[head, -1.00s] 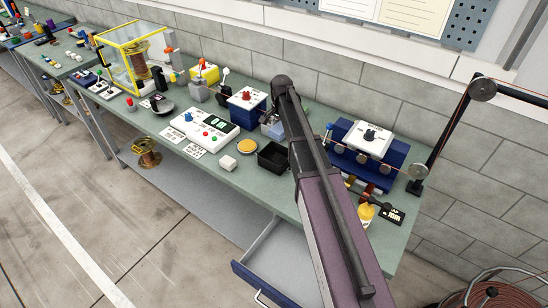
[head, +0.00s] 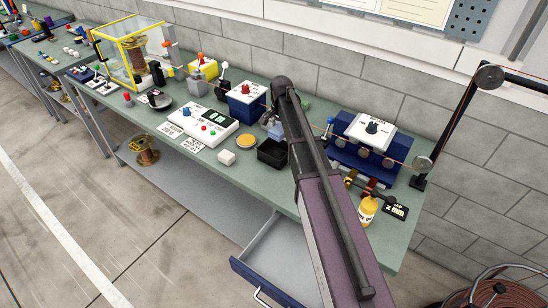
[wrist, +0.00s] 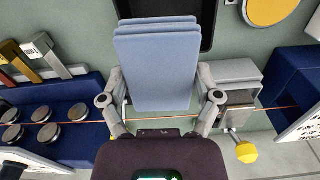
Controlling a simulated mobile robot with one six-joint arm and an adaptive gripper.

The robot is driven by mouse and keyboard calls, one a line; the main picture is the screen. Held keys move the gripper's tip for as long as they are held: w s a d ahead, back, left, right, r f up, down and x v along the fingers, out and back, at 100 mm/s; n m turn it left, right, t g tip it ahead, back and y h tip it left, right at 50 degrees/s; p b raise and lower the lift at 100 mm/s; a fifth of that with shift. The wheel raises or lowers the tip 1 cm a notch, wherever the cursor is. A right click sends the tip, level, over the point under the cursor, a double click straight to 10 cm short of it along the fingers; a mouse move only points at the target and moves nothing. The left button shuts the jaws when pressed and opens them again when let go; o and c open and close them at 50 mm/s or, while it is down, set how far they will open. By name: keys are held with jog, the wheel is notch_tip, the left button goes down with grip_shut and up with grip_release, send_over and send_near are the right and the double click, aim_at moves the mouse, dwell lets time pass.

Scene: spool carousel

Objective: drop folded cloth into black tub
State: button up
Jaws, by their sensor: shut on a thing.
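The folded cloth (wrist: 157,70) is light blue, with stacked layers. In the wrist view it sits between the two fingers of my gripper (wrist: 160,78), which is shut on it. The black tub (head: 271,154) stands on the bench just left of my arm. In the wrist view the tub (wrist: 208,30) is at the top, its near part covered by the cloth. I cannot tell the height between cloth and tub.
A yellow disc (head: 246,141) and a white block (head: 226,157) lie left of the tub. A blue box with a knob (head: 246,105) stands behind. A blue roller unit (head: 370,135) and a yellow bottle (head: 368,210) are right of my arm. An open drawer (head: 275,255) juts out in front.

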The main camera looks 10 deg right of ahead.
jog(key=shift+f+b, duration=0.75)
jog(key=shift+f, duration=0.3)
jog(key=o, duration=0.8)
jog(key=s+n, duration=0.9)
jog(key=s, duration=1.8)
jog(key=shift+s+a+n, duration=0.15)
jog(key=shift+a+n, duration=0.2)
jog(key=shift+n, duration=0.05)
